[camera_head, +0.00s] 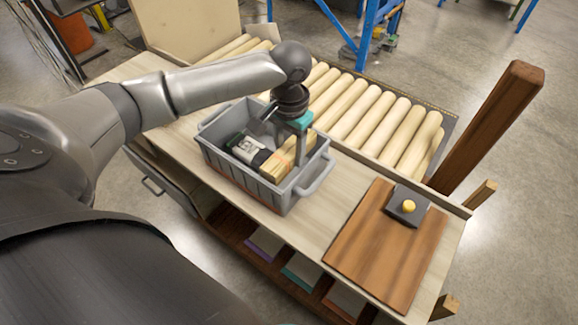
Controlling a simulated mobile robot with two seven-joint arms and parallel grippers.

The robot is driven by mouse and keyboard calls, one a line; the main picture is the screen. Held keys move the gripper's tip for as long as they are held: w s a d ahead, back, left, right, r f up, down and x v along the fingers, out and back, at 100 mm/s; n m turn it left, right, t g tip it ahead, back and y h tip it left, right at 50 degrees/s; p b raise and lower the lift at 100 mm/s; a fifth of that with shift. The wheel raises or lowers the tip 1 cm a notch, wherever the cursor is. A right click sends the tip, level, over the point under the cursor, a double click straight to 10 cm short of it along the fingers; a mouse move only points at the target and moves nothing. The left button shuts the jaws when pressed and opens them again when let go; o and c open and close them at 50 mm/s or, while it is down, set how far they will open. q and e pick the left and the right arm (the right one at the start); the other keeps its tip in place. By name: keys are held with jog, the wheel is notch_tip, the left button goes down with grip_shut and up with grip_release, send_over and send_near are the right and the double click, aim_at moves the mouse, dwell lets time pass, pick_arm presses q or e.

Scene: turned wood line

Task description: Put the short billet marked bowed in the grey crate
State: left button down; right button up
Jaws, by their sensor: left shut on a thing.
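The grey crate (286,196) stands on the pale bench top, open side up, with a handle at each end. My left gripper (289,147) reaches down into it from above and is shut on a short pale wooden billet (278,163) with an orange mark. The billet is within the crate's walls; I cannot tell whether it touches the floor of the crate. Any word on it is too small to read. Beside it in the crate is a black-and-white item (247,147). The gripper partly hides the crate's far side. My right gripper is not in view.
A conveyor of pale wooden rollers (372,113) runs behind the crate. A brown board (375,253) lies to the right, with a dark box with a yellow button (408,207) at its far end. A dark wooden post (492,125) rises at the right. Bare bench separates crate and board.

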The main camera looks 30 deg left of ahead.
aim_at(290, 149)
pick_arm(q)
notch_tip(290, 149, down, 4)
jog(key=shift+r+b, duration=0.2)
jog(key=shift+b, duration=0.15)
notch_tip(290, 149, down, 4)
jog(key=shift+r+b, duration=0.2)
jog(key=shift+b, duration=0.25)
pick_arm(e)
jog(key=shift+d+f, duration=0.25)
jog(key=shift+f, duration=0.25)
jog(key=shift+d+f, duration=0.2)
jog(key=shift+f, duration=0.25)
pick_arm(q)
jog(key=c, duration=0.6)
grip_release()
jog(key=shift+f, duration=0.1)
jog(key=shift+r, duration=0.2)
notch_tip(290, 149, up, 12)
jog(key=p, duration=0.3)
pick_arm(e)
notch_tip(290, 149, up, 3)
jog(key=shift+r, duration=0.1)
